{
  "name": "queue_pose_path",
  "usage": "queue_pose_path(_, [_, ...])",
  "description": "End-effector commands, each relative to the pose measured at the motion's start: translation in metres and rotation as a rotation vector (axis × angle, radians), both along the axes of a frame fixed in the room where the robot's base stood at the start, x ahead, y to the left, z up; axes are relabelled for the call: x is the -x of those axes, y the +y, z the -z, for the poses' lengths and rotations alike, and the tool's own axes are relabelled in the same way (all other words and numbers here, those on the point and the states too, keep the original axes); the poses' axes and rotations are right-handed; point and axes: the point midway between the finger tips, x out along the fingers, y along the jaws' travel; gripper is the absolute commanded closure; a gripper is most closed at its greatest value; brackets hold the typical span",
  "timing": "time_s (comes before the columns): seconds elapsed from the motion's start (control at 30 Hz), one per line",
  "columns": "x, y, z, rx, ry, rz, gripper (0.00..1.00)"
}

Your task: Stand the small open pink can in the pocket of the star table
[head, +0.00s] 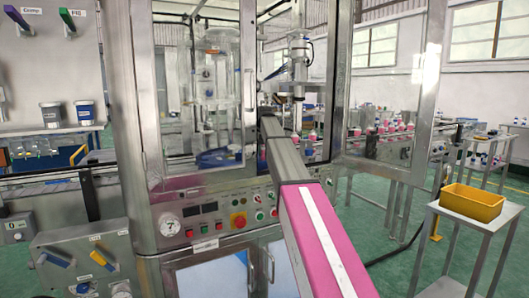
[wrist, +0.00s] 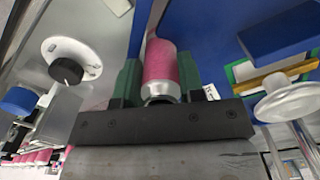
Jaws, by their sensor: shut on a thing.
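In the wrist view, my gripper (wrist: 159,66) has its two dark green fingers on either side of the small pink can (wrist: 160,60) and is shut on it. The can's silver shoulder and neck point toward the gripper body; its far end lies over or near a blue surface. This blue surface (wrist: 215,45) seems to be the star table. In the head view, a blue disc-like part (head: 218,158) shows inside the machine behind the glass. My arm reaches into the enclosure there, and my gripper and the can are hidden. I cannot make out the pocket.
In the wrist view, a white disc with a dark knob (wrist: 68,70) is at left and a clear rounded part (wrist: 283,98) at right, close to the gripper. Metal door frames (head: 345,80) flank the opening. A yellow bin (head: 471,203) stands on a side table.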

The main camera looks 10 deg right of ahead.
Motion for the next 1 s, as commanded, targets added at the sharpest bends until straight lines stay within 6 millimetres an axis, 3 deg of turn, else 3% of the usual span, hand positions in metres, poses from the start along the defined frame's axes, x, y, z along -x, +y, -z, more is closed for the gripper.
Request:
queue_pose_path(0.47, [0.0002, 0.0000, 0.0049, 0.000, 0.001, 0.000, 0.90])
queue_pose_path(0.5, [0.0002, 0.0000, 0.0049, 0.000, 0.001, 0.000, 0.51])
queue_pose_path(0.57, [0.0002, 0.0000, 0.0048, 0.000, 0.001, 0.000, 0.34])
queue_pose_path(1.0, [-0.0007, -0.0001, -0.0035, 0.000, -0.001, 0.000, 0.34])
